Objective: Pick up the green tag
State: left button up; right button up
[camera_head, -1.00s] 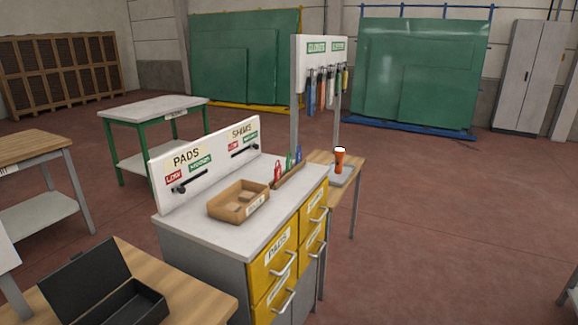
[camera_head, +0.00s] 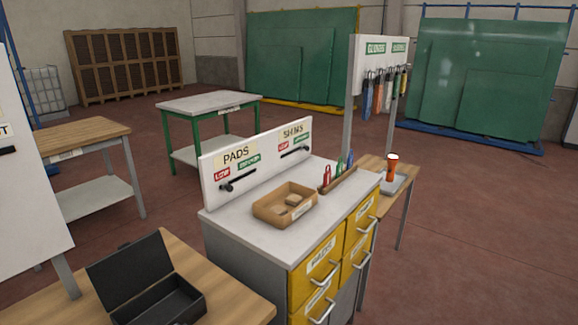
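A small green tag (camera_head: 340,168) stands in a narrow brown holder (camera_head: 338,181) at the back right of the grey cabinet top (camera_head: 250,228). A red tag (camera_head: 327,175) stands to its left and a blue one (camera_head: 350,160) to its right. The green tag is small and partly hidden between them. Neither of my grippers shows in the head view.
Yellow drawers (camera_head: 318,270) face right. An open black box (camera_head: 150,280) lies on a wooden table at front left. Floor to the right is clear.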

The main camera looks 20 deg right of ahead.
aim_at(340, 166)
jog(key=i+l+u, duration=0.25)
jog(key=l, duration=0.25)
jog(key=i+l+u, duration=0.1)
jog(key=l+u, duration=0.15)
jog(key=l, duration=0.25)
jog(key=i+l+u, duration=0.1)
jog(key=l+u, duration=0.2)
jog(key=l, duration=0.2)
jog(key=l+u, duration=0.25)
jog(key=l, duration=0.3)
